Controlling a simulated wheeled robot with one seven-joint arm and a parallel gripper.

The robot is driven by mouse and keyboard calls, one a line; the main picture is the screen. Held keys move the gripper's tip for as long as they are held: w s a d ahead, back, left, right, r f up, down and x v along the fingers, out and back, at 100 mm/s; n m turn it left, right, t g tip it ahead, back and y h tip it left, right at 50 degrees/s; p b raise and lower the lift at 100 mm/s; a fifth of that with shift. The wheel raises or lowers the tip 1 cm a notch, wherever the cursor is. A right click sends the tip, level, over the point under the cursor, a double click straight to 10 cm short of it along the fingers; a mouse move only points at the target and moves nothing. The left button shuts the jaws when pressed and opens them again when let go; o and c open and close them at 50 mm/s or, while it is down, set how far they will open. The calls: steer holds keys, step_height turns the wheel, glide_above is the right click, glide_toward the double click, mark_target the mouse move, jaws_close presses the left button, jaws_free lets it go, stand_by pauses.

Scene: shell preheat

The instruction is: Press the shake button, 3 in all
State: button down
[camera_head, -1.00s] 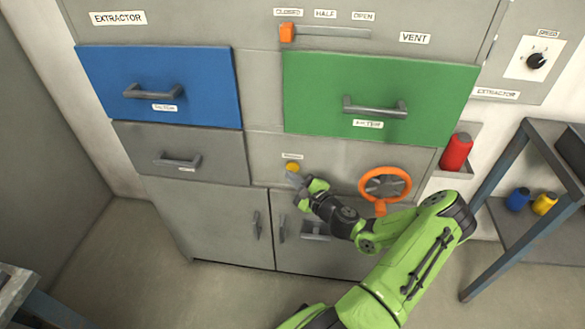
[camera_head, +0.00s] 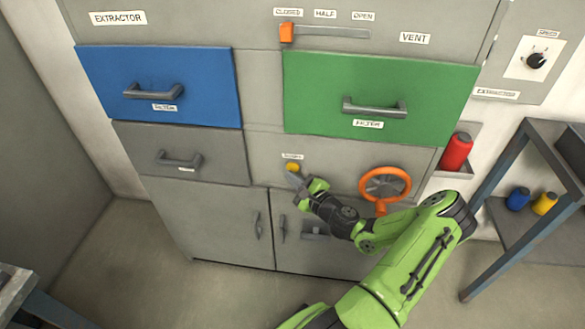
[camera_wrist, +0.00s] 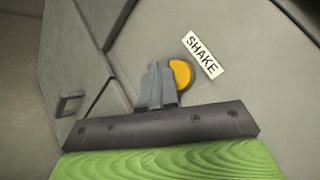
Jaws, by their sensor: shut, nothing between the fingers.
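The shake button is a round yellow button (camera_head: 292,167) on the grey cabinet front, under a small white label. In the wrist view the yellow button (camera_wrist: 181,73) sits beside a white label reading SHAKE (camera_wrist: 203,55). My gripper (camera_head: 295,179) is shut and empty, with its tips just below the button in the head view. In the wrist view the shut fingers (camera_wrist: 157,80) partly cover the button's left side. I cannot tell whether the tips touch it.
An orange handwheel (camera_head: 385,185) is right of the button. Blue (camera_head: 158,87) and green (camera_head: 380,98) filter drawers are above. A red bottle (camera_head: 456,152) sits in a holder on the right. A blue-legged table (camera_head: 500,200) stands at the far right.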

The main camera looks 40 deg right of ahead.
steer(key=shift+w+d, duration=0.3)
steer(key=shift+d, duration=0.05)
steer(key=shift+w+d+p, duration=0.2)
steer(key=shift+d+p, duration=0.1)
steer(key=shift+d, duration=0.05)
stand_by(0.6)
stand_by(0.4)
steer(key=shift+s+a, duration=0.5)
steer(key=shift+a, duration=0.15)
steer(key=shift+a, duration=0.1)
steer(key=s+a, duration=0.1)
steer(key=a, duration=0.1)
steer(key=s+a+b, duration=0.1)
steer(key=s, duration=0.1)
steer(key=shift+a, duration=0.4)
stand_by(2.0)
